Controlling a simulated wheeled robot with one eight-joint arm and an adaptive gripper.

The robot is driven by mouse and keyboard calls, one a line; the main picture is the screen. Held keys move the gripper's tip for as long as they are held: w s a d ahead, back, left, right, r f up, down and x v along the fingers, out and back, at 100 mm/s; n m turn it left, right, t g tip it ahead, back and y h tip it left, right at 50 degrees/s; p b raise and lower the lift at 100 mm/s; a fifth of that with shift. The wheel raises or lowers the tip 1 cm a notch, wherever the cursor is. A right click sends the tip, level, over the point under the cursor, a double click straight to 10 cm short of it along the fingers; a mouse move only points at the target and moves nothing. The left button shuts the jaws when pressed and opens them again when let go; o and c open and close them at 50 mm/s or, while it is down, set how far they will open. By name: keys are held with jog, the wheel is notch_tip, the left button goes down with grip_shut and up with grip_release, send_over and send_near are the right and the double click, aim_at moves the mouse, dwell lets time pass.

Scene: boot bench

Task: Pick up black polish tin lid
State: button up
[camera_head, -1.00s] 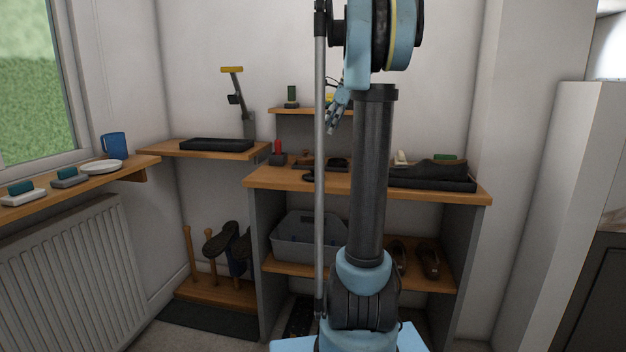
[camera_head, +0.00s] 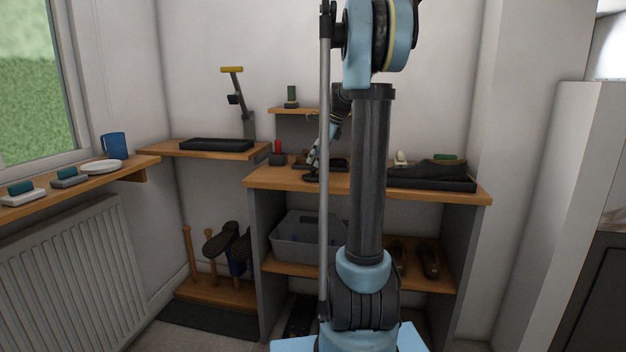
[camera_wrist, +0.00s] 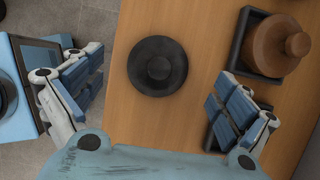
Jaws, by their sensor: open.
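The black polish tin lid (camera_wrist: 157,66) is a round dark disc with a raised knob in its middle. It lies on the wooden bench top (camera_wrist: 140,125), near the edge. In the wrist view my gripper (camera_wrist: 163,95) is open, its fingers apart to the left and right of the lid, and the lid shows between and a little beyond them. Nothing is in the jaws. In the head view my gripper (camera_head: 313,168) is low over the left part of the bench top, and the lid (camera_head: 310,178) shows small and dark beneath it.
A brown wooden knobbed piece (camera_wrist: 275,45) sits in a dark tray right of the lid, close to the right finger. A dark shoe (camera_head: 432,171) lies on a tray at the bench's right. A grey bin (camera_head: 300,236) stands on the shelf below.

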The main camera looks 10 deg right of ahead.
aim_at(313, 168)
jog(key=shift+x, duration=2.2)
jog(key=shift+d, duration=0.2)
jog(key=c, duration=1.1)
